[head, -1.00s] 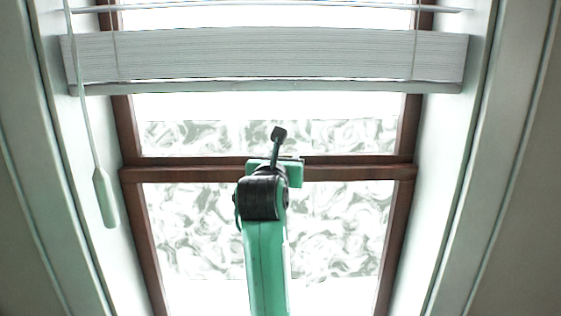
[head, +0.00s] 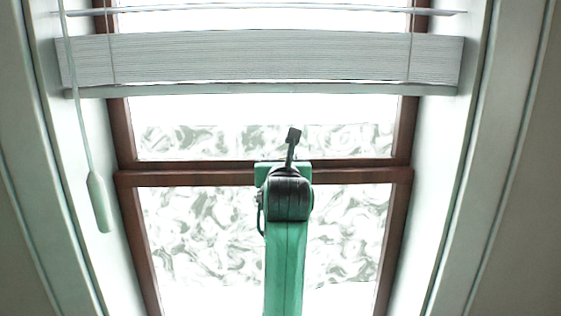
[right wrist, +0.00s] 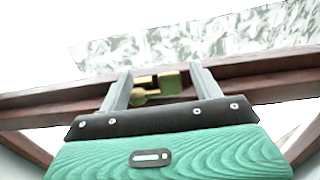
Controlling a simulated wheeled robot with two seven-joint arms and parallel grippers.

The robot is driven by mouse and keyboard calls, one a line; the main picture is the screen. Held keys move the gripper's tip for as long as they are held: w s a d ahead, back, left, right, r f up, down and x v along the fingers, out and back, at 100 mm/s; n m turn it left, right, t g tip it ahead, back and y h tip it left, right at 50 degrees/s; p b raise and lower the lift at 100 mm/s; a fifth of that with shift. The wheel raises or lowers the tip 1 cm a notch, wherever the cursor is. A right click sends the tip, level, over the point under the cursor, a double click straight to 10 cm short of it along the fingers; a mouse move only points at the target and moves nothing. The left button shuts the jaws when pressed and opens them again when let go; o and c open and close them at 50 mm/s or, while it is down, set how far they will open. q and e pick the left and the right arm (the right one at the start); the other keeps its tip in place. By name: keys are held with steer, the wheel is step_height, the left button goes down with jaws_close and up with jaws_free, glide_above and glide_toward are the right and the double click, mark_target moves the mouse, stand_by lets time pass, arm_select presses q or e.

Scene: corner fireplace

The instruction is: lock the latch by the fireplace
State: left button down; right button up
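The brass latch (right wrist: 147,92) sits on the brown window rail in the right wrist view, with a small knob and an olive-gold block (right wrist: 170,83) beside it. My right gripper (right wrist: 160,71) is open, its two grey fingers apart on either side of the latch. The fingers look close to the latch, but I cannot tell whether they touch it. In the head view my green right arm (head: 286,262) reaches up to the middle rail (head: 360,177) and hides the latch and the fingers. My left gripper is not in view.
The brown-framed window has frosted, swirl-patterned panes (head: 190,235). A white blind (head: 260,60) hangs across its upper part, above my right arm. The blind's cord pull (head: 99,203) hangs at the left. Pale walls flank the window, leaving room on both sides of my arm.

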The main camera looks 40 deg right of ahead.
steer(key=shift+s, duration=0.1)
steer(key=b+v, duration=1)
steer(key=v, duration=0.3)
steer(key=shift+s+a, duration=0.2)
steer(key=shift+a, duration=0.1)
